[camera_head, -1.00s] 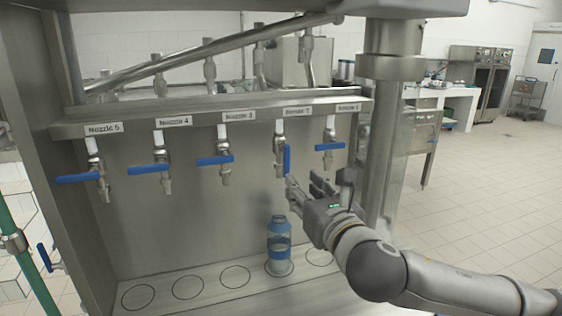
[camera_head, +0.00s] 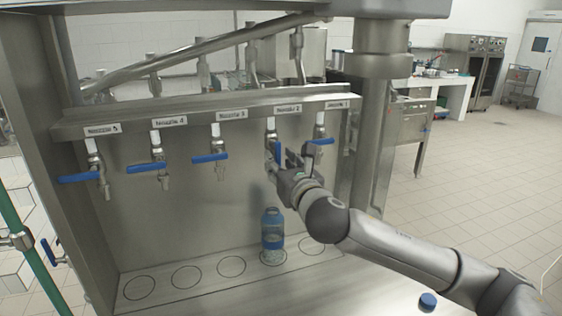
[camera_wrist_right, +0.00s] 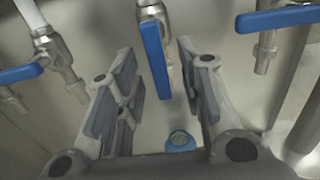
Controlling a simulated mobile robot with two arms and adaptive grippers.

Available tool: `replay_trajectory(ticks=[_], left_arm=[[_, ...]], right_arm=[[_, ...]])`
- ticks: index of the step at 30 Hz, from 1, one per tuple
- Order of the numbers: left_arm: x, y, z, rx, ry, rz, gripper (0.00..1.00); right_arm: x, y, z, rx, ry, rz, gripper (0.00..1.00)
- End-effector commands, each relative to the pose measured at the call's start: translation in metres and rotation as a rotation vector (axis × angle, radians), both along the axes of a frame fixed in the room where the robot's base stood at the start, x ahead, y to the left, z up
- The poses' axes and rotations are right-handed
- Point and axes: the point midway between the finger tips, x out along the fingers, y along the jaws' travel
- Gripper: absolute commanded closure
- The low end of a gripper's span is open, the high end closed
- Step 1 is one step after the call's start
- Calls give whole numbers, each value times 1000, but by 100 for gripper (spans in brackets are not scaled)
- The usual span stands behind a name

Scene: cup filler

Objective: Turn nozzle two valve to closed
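The nozzle two valve has a blue lever handle (camera_head: 278,152) hanging vertically below the "Nozzle 2" label; my gripper partly hides it in the head view. My right gripper (camera_head: 288,160) is at this handle. In the right wrist view the handle (camera_wrist_right: 154,55) points down between the two spread fingers of the gripper (camera_wrist_right: 158,75), with a gap on both sides. The gripper is open and holds nothing. A blue, partly clear bottle (camera_head: 272,230) stands upright on the ring below nozzle two; its top (camera_wrist_right: 180,140) shows in the wrist view. My left gripper is out of view.
The blue handles of nozzle one (camera_head: 321,141) and nozzle three (camera_head: 209,158) lie roughly level on either side. A metal post (camera_head: 372,140) stands right of the nozzles. A blue cap (camera_head: 428,301) lies on the surface at the lower right.

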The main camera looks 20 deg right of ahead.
Motion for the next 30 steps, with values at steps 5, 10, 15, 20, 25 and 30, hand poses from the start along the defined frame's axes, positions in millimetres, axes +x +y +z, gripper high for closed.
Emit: replay_trajectory(ticks=[5,10,15,20,25,30], left_arm=[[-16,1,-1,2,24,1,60],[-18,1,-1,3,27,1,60],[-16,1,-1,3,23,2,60],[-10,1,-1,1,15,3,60],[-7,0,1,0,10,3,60],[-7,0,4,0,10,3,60]], right_arm=[[0,0,0,0,-1,1,65],[0,0,0,0,-1,0,87],[0,0,0,0,-1,0,100],[0,0,0,5,0,0,100],[0,2,1,44,1,1,100],[0,4,1,134,4,1,100]])
